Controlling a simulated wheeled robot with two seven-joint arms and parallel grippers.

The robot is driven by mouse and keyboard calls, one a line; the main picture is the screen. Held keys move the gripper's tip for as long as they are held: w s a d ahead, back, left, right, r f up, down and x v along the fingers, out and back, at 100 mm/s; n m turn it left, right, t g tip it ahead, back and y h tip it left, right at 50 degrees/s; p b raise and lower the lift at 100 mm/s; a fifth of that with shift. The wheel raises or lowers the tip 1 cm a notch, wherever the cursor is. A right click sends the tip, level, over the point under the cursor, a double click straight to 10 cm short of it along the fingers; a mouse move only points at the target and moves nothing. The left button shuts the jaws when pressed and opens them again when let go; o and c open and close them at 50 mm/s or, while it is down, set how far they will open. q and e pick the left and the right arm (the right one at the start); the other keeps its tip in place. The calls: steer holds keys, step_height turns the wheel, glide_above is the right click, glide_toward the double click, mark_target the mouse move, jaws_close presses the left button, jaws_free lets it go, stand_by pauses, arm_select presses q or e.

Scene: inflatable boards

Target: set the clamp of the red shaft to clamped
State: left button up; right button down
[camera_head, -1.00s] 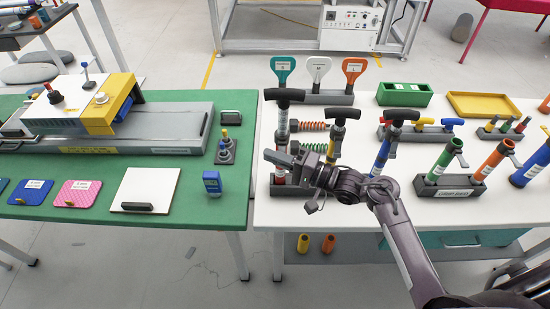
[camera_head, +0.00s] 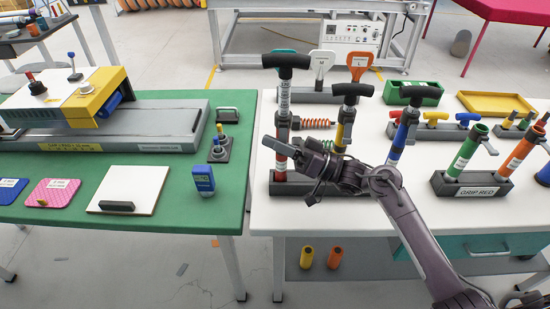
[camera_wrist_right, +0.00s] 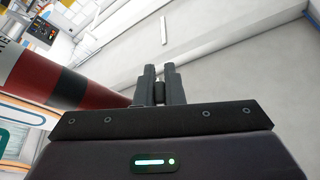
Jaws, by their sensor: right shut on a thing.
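The red shaft (camera_head: 282,118) stands upright in a dark base at the left of the white table, with a black T-handle on top and a silver and red body. Its red and dark body also shows at the left of the right wrist view (camera_wrist_right: 38,78). My right gripper (camera_head: 275,148) reaches across the front of the shaft's lower part and hides some of it. In the right wrist view the fingers (camera_wrist_right: 160,86) are close together on a small grey piece, which looks like the shaft's clamp. The clamp's setting cannot be read. My left gripper is out of view.
A yellow shaft (camera_head: 345,118) and a blue shaft (camera_head: 403,130) with black T-handles stand to the right. Behind them is an orange spring (camera_head: 318,123). A green tube (camera_head: 467,150) stands in a labelled holder. The green table (camera_head: 160,185) lies left across a gap.

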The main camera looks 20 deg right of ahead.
steer(key=shift+w+d+f+n+g+y+b, duration=0.15)
steer(key=shift+n+g+b, duration=0.1)
steer(key=shift+n+b, duration=0.4)
steer(key=shift+w+a+f+n+g+y+b, duration=0.1)
steer(key=shift+n+g+y+b, duration=0.15)
steer(key=shift+n+b, duration=0.4)
steer(key=shift+w+d+f+n+g+y+b, duration=0.1)
steer(key=shift+n+g+b, duration=0.2)
steer(key=shift+n+b, duration=0.35)
steer(key=shift+r, duration=0.1)
steer(key=c, duration=1.5)
jaws_free()
steer(key=shift+r, duration=0.1)
